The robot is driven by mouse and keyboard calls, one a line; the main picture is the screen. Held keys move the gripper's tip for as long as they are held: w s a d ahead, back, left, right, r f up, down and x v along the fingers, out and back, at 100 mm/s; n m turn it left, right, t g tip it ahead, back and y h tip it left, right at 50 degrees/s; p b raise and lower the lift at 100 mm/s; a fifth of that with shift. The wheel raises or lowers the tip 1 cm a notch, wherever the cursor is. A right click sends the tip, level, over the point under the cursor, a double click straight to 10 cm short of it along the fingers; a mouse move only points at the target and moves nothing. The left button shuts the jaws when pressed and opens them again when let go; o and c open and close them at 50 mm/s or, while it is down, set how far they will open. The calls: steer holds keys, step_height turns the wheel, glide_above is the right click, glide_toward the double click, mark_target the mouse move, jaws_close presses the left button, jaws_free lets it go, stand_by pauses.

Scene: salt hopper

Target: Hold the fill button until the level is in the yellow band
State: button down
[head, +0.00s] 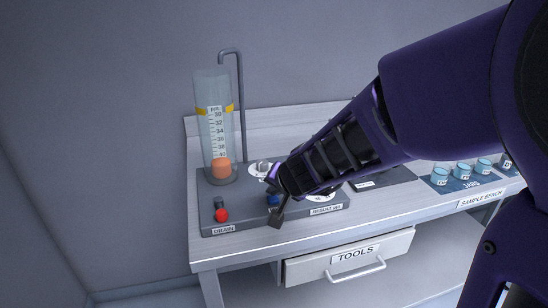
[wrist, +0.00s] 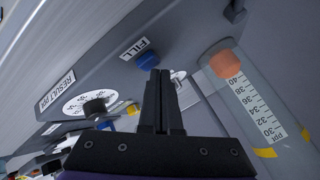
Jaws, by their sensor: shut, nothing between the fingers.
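The clear upright cylinder (head: 208,145) has a ppt scale and a yellow band (head: 229,110) near its top, by the 30 mark. An orange block (head: 221,168) sits at its bottom, around the 40 mark, well below the band. In the wrist view the orange block (wrist: 226,62) and yellow marks (wrist: 265,152) also show. The blue fill button (wrist: 147,61) is beside its FILL label (wrist: 134,48). My gripper (wrist: 159,74) is shut and empty, its fingertips right at the button; I cannot tell whether they touch it. In the head view my gripper (head: 278,222) partly hides the button.
A red button (head: 221,215) by the DRAIN label is at the console's left. A dial (wrist: 90,102) with a black knob is near the RESULT label. A bent pipe (head: 240,90) rises behind the cylinder. Several blue jars (head: 462,170) stand at the right. A tools drawer (head: 345,262) is below.

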mark_target(274, 201)
steer(key=shift+r+p, duration=0.35)
steer(key=shift+r, duration=0.1)
step_height(274, 201, up, 5)
steer(key=p, duration=0.5)
stand_by(0.4)
